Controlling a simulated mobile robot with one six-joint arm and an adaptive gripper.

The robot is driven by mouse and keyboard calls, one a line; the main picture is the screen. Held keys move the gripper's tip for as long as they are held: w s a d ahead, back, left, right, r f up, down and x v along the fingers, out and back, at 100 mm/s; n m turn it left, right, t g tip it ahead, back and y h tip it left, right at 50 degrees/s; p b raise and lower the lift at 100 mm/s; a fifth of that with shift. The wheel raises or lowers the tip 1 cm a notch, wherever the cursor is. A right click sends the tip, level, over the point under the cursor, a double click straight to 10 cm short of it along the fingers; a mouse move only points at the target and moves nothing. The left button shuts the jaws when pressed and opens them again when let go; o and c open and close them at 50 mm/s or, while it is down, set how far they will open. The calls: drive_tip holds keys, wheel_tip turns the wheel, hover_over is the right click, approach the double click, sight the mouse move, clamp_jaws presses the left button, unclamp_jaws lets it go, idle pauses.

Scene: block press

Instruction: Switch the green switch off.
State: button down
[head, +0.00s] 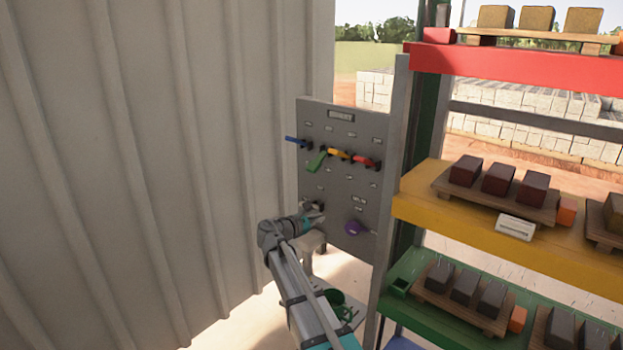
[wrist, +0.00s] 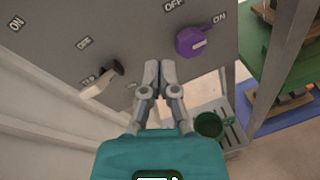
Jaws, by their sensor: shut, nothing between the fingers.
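The green switch (head: 316,161) is a lever on the grey panel (head: 340,188), in the upper row between a blue lever (head: 296,141) and a yellow lever (head: 338,154). It hangs lower than its neighbours, slanting down and left. Its labels are too small to read. My gripper (head: 316,213) is low in front of the panel, below the green switch and apart from it. In the wrist view my gripper (wrist: 152,66) is shut and empty, its tips close together. The green switch does not show there.
A red lever (head: 363,161) sits right of the yellow one. A purple knob (wrist: 191,41) and a cream lever (wrist: 102,87) flank my gripper in the wrist view. A green mug (wrist: 208,125) stands below. Shelves of blocks (head: 470,195) stand right; a corrugated wall (head: 150,150) is left.

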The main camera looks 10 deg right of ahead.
sight(318, 162)
drive_tip(key=w+a+r+n+t+h, duration=0.1)
drive_tip(key=w+a+r+n+t, duration=0.3)
drive_tip(key=w+a+n, duration=0.2)
drive_tip(key=shift+a+r+b, duration=0.15)
drive_tip(key=shift+r+b, duration=0.15)
drive_tip(key=shift+r, duration=0.1)
drive_tip(key=shift+w, duration=0.1)
drive_tip(key=w+d+r+p, duration=0.5)
drive_tip(key=d, duration=0.1)
drive_tip(key=shift+d, duration=0.15)
idle(0.6)
drive_tip(key=shift+d+r+p, duration=0.2)
drive_tip(key=shift+p, duration=0.4)
